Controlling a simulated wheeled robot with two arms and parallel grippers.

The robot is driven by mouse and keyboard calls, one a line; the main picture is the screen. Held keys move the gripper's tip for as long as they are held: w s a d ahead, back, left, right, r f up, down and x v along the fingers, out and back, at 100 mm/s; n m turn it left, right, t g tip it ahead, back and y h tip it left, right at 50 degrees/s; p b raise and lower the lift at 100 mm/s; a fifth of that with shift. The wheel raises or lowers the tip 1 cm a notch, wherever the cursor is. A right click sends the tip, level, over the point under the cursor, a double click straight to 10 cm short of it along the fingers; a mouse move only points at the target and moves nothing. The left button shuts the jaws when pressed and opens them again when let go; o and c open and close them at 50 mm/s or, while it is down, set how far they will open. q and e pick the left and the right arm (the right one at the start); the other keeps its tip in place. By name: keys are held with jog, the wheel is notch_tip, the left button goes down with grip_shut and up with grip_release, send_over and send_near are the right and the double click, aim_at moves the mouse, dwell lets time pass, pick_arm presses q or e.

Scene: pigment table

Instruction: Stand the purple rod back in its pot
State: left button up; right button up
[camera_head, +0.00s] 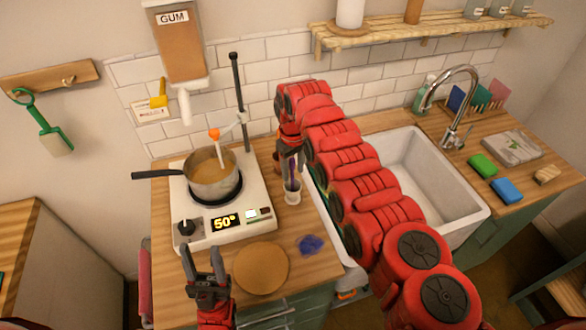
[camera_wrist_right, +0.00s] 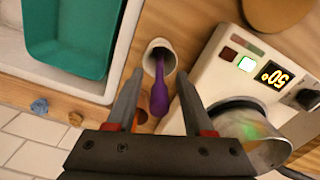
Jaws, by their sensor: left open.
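The small white pot (camera_head: 292,197) stands on the wooden counter, between the hot plate and the sink. The purple rod (camera_wrist_right: 158,92) has its thin end inside the mouth of the pot (camera_wrist_right: 160,50), and its thicker end sticks out. My right gripper (camera_wrist_right: 158,100) is over the pot, pointing down, with one finger on each side of the rod and gaps showing between. In the head view the right gripper (camera_head: 291,160) partly hides the rod. My left gripper (camera_head: 204,262) is open and empty, near the counter's front edge by the round wooden board.
The hot plate (camera_head: 190,222) with a saucepan (camera_head: 212,180) stands left of the pot, close to the right gripper. A purple crumpled patch (camera_head: 311,244) and a round board (camera_head: 260,268) lie in front. The sink (camera_head: 440,190) is at right.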

jog(key=shift+r, duration=0.1)
jog(key=shift+r, duration=0.2)
notch_tip(320, 180, up, 8)
jog(key=b, duration=0.3)
jog(key=shift+a, duration=0.1)
notch_tip(320, 180, up, 3)
jog(key=shift+f+p, duration=0.1)
jog(key=shift+p, duration=0.85)
jog(key=shift+r+p, duration=0.3)
jog(key=shift+r, duration=0.25)
jog(key=shift+f, duration=0.1)
jog(key=shift+s, duration=0.1)
